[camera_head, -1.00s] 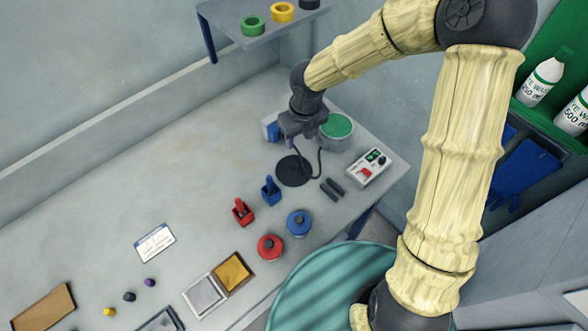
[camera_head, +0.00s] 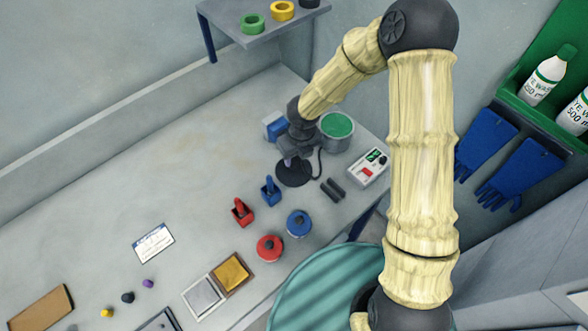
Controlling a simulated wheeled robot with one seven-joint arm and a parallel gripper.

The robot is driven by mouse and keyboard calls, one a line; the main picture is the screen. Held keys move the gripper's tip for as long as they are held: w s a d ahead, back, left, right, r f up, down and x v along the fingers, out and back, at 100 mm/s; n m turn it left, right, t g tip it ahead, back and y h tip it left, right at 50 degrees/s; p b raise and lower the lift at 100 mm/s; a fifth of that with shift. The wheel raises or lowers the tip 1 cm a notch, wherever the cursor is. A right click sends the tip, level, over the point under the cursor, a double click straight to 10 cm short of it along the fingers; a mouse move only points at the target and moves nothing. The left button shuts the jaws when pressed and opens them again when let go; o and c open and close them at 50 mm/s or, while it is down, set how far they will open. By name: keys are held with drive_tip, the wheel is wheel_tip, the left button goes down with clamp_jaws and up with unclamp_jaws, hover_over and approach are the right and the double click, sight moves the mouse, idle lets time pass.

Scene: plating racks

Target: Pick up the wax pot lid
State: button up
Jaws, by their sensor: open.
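A dark round disc (camera_head: 295,176) lies flat on the bench and looks like the wax pot lid, though I cannot tell for certain. A metal pot (camera_head: 338,143) with a green top (camera_head: 337,125) stands behind it to the right. My gripper (camera_head: 289,160) is open, pointing down over the far part of the disc and hiding some of it. Contact between the fingers and the disc cannot be made out. A dark cable runs beside the disc on its right.
A white control box (camera_head: 369,166) and dark bars (camera_head: 332,189) lie right of the disc. Blue (camera_head: 271,190) and red (camera_head: 242,212) holders and blue (camera_head: 299,224) and red (camera_head: 270,249) knobbed round pots stand nearer. The bench's left middle is clear.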

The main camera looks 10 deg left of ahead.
sight(294, 165)
drive_tip(key=f, duration=0.3)
drive_tip(key=a+f, duration=0.1)
drive_tip(key=f, duration=0.1)
drive_tip(key=shift+w+f, duration=0.1)
drive_tip(key=shift+w, duration=0.15)
drive_tip(key=shift+c, duration=0.5)
clamp_jaws()
